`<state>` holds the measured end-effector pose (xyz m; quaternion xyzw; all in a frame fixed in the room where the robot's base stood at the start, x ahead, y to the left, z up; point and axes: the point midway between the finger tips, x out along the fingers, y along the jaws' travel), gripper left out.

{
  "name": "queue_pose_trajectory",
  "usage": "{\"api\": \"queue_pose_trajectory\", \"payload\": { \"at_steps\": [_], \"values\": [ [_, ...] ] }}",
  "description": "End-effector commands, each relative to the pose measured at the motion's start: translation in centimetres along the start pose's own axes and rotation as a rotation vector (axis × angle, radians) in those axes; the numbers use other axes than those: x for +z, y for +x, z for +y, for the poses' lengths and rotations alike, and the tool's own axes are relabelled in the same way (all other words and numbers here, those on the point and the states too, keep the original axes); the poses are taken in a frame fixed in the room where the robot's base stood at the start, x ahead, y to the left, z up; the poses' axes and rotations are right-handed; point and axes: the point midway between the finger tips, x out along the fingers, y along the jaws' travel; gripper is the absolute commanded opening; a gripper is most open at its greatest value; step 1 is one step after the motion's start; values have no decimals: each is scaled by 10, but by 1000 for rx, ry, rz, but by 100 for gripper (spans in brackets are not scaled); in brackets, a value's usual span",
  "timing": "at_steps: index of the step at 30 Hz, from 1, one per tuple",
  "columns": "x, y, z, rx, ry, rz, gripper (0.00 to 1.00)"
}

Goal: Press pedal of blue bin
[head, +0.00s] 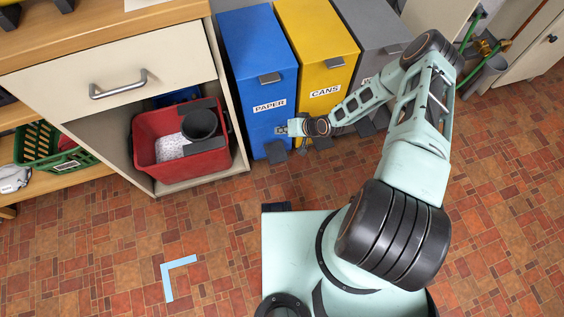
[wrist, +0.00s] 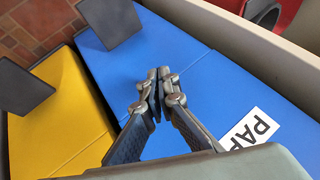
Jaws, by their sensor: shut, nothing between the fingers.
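The blue bin (head: 258,70) with a PAPER label stands beside the cabinet in the head view; its front also fills much of the wrist view (wrist: 205,60). Its dark grey pedal (head: 277,156) sticks out low at the front right, near the floor. In the wrist view the pedal (wrist: 110,20) is a flat dark plate at the top. My gripper (head: 281,129) is at the bin's lower front, above the pedal and apart from it. Its fingers (wrist: 154,85) are shut and empty. Whether they touch the bin front is unclear.
A yellow CANS bin (head: 315,50) and a grey bin (head: 375,40) stand to the right, with similar pedals. A cabinet (head: 110,75) on the left holds a red tub (head: 165,140). A light blue corner mark (head: 178,265) lies on the open tiled floor.

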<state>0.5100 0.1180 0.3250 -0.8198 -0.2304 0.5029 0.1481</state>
Motion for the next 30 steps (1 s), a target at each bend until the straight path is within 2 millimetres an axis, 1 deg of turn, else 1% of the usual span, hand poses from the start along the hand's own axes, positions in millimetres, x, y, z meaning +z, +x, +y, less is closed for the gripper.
{"api": "queue_pose_trajectory", "payload": {
  "at_steps": [1, 3, 6, 20, 26, 30],
  "values": [
    [11, 18, 2, -17, 3, 21, 0],
    [16, 29, 1, -32, 1, 49, 0],
    [20, 37, -1, -44, 0, 72, 0],
    [21, 39, -2, -47, -2, 78, 0],
    [26, 48, 4, -47, -2, 77, 0],
    [34, 61, 12, -47, -1, 77, 0]
  ]
}}
